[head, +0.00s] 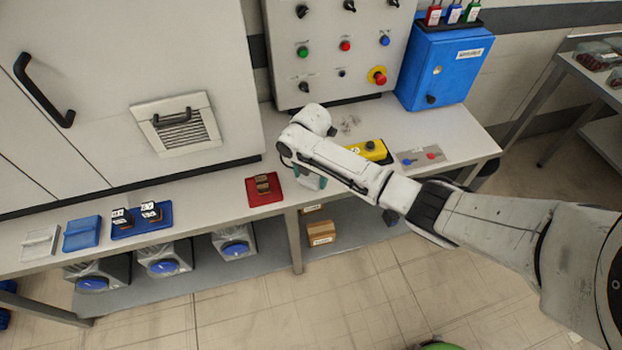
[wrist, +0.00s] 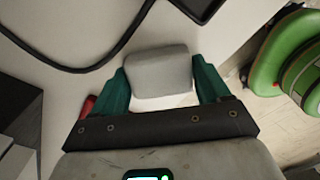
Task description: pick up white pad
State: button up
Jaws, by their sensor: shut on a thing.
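The white pad (wrist: 158,72) is a pale, rounded block in the wrist view. It sits between the two teal fingers of my gripper (wrist: 162,82), which are shut on its left and right sides. In the head view my gripper (head: 311,181) is over the front part of the bench, right of the red tray. The pad cannot be made out there, behind my wrist. Whether it touches the bench top or is raised cannot be told.
The bench (head: 215,185) carries a red tray (head: 264,190) with brown blocks, a blue tray (head: 142,222) at left, and a yellow button box (head: 370,151) behind my arm. A black cable (wrist: 85,69) crosses the wrist view. A green rounded thing (wrist: 275,60) is at its right.

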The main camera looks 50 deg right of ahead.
aim_at(311, 176)
jog(key=c, duration=0.5)
jog(key=shift+r, duration=0.3)
jog(key=shift+c, duration=0.3)
notch_tip(311, 176, up, 2)
jog(key=shift+w+r, duration=0.1)
jog(key=shift+r, duration=0.1)
jog(key=shift+c, duration=0.7)
jog(key=s+a+r+p, duration=0.4)
jog(key=s+r, duration=0.6)
jog(key=s, duration=0.3)
jog(key=shift+s+a, duration=0.2)
jog(key=shift+a, duration=0.1)
